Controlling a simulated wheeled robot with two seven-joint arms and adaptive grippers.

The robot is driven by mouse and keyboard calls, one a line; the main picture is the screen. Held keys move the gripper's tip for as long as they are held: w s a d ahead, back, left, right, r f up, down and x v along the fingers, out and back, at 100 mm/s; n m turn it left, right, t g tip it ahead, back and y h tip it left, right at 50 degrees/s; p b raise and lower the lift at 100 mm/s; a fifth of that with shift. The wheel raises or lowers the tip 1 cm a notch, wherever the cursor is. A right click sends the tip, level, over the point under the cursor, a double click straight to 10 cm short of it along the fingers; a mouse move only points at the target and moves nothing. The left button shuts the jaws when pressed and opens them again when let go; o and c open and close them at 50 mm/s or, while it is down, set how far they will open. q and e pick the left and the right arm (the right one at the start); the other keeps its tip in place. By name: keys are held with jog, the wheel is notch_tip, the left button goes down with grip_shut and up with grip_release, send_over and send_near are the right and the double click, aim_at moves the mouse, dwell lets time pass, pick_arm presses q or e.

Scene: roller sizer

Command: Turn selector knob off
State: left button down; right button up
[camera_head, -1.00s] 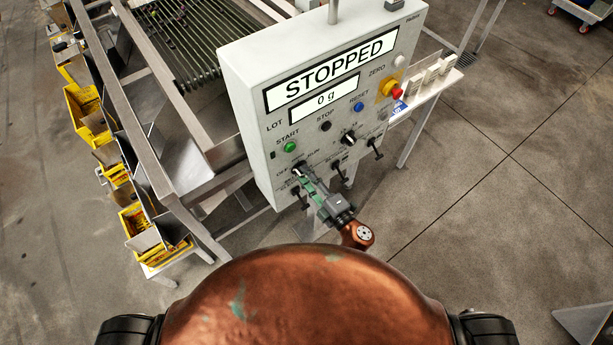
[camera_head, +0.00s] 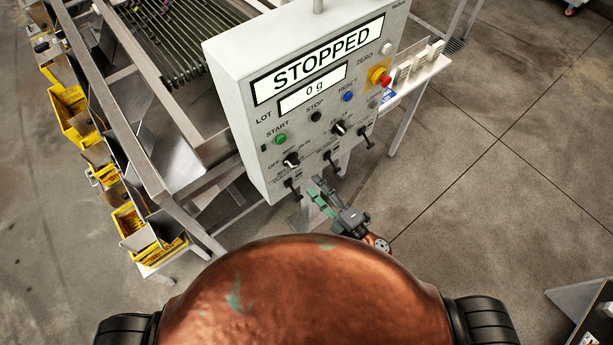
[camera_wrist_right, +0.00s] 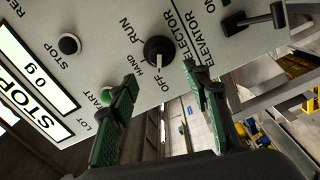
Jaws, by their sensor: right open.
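The selector knob (camera_head: 291,159) is a black round knob low on the left of the grey control panel (camera_head: 222,95). It also shows in the right wrist view (camera_wrist_right: 157,48), between labels OFF, HAND and RUN. Its white mark there points down the picture, toward the word OFF. My right gripper (camera_head: 316,188) is open and empty, below and right of the knob in the head view and apart from it. In the right wrist view its green-padded fingers (camera_wrist_right: 160,80) are spread, with the knob beyond the gap. My left gripper is not in view.
The display reads STOPPED (camera_head: 318,58). Levers (camera_head: 330,160) stick out along the panel's lower edge near my right gripper. A second black knob (camera_head: 338,128), a green START button (camera_head: 280,139) and a red emergency button (camera_head: 385,81) are on the panel. Open floor lies right.

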jog(key=v, duration=0.2)
jog(key=shift+s+d, duration=0.2)
jog(key=shift+s, duration=0.1)
dwell(0.3)
jog(key=s+d+f+m+g+h+b, duration=0.15)
jog(key=d+f+m+h, duration=0.35)
jog(key=f, duration=0.8)
jog(key=s+d+f+m+g, duration=0.1)
jog(key=d+f+m+g, duration=0.15)
jog(key=d+f, duration=0.75)
jog(key=s+d+f+m+g+h+b, duration=0.1)
jog(key=s+d+f+m+h, duration=0.2)
jog(key=f, duration=1.3)
jog(key=s+d+f+m+g+h+b, duration=0.1)
jog(key=s+d+f+m+g, duration=0.2)
jog(key=s+f, duration=0.5)
jog(key=s+d+f+m+g+h, duration=0.1)
jog(key=s+d+f+m+g, duration=0.1)
jog(key=s+f, duration=0.7)
jog(key=s+d+f+m+g+b, duration=0.1)
jog(key=s+d+f+m+g, duration=0.2)
jog(key=s, duration=1.3)
notch_tip(320, 180, down, 6)
jog(key=shift+d+r+m+g+h+b, duration=0.2)
jog(key=shift+d+m+g+h+b, duration=0.15)
jog(key=shift+m, duration=0.9)
